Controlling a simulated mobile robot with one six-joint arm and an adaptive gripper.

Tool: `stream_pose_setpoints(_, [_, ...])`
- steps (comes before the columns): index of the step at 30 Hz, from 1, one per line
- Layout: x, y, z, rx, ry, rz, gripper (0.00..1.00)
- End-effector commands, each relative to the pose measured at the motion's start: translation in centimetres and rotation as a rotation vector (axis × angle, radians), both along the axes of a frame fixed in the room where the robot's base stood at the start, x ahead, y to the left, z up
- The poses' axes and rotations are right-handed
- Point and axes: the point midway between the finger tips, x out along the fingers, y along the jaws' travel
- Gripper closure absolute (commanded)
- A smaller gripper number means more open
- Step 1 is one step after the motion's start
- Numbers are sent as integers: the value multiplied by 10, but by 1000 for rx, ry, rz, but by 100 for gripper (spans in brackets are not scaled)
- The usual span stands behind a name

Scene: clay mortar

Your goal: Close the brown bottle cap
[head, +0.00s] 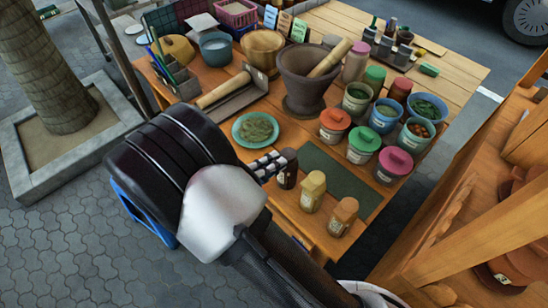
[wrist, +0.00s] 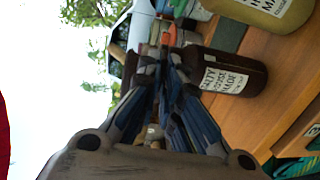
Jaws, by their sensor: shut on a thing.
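The brown bottle (head: 288,173) stands near the table's front left edge. In the wrist view the brown bottle (wrist: 228,74) lies sideways in the picture, its white label facing me. My gripper (head: 270,165) is at the bottle's top, coming from the left in the head view. In the wrist view my gripper (wrist: 166,62) has its two blue-grey fingers drawn together at the bottle's top end. It is shut on the cap area. The fingers hide most of the cap, so I cannot tell how it sits on the neck.
A yellow bottle (head: 313,190) and an orange-brown bottle (head: 343,215) stand to the right of the brown bottle. A green plate (head: 256,130) lies behind it. A dark green mat (head: 330,172) is mostly bare. Several lidded jars and a large mortar (head: 308,80) stand further back.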

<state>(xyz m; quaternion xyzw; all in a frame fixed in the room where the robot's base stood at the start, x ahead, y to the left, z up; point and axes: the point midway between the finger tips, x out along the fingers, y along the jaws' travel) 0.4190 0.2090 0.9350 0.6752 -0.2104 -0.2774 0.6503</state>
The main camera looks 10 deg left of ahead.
Motion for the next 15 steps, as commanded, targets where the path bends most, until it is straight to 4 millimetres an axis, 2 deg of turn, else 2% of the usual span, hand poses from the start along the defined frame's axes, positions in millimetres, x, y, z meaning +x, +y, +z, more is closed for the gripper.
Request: stream_pose_setpoints(15, [-1, 0, -9, -76, -88, -2, 100])
